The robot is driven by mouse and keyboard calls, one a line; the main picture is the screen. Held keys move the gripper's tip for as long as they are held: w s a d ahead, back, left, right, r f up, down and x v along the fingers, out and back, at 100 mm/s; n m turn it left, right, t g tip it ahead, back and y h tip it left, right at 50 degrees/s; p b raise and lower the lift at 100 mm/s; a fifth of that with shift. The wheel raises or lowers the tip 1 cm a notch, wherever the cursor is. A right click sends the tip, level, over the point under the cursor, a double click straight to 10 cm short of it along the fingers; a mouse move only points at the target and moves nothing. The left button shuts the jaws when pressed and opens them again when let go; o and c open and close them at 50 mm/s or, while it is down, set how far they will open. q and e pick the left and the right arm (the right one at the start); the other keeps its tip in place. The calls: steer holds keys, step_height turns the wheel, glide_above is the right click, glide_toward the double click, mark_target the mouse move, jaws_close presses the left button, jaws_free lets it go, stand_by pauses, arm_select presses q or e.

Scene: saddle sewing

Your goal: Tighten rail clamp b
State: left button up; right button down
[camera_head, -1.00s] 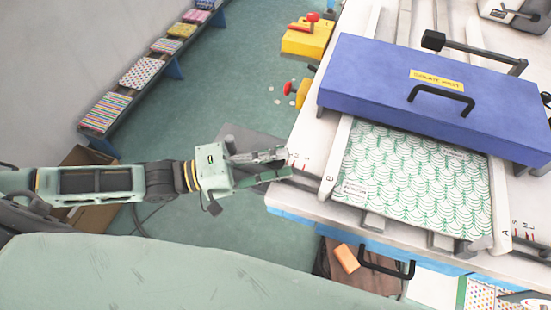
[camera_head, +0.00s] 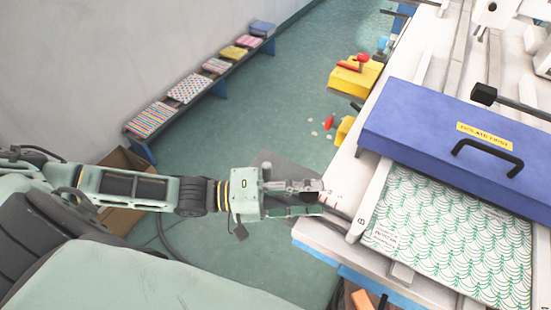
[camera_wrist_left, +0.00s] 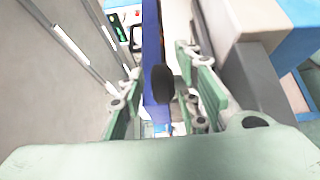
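The rail marked B (camera_head: 360,224) runs along the left side of the patterned panel in the head view. A short grey bar sticks out from its near end toward my left gripper (camera_head: 321,200). In the left wrist view a black round knob (camera_wrist_left: 163,84) shows between the two fingers of my left gripper (camera_wrist_left: 165,105); it looks like the clamp's knob. The fingers are apart, with gaps on both sides of the knob, and are not closed on it. The fingertips lie at the table's left edge in the head view. My right gripper is out of view.
A blue cover (camera_head: 455,140) with a black handle and a yellow label lies over the white table. The green-patterned panel (camera_head: 450,240) is below it. A bench (camera_head: 222,88) with fabric pieces runs along the wall.

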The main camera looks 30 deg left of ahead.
arm_select(q)
steer(key=v, duration=1.1)
steer(key=shift+a, duration=0.35)
steer(key=shift+s, duration=0.1)
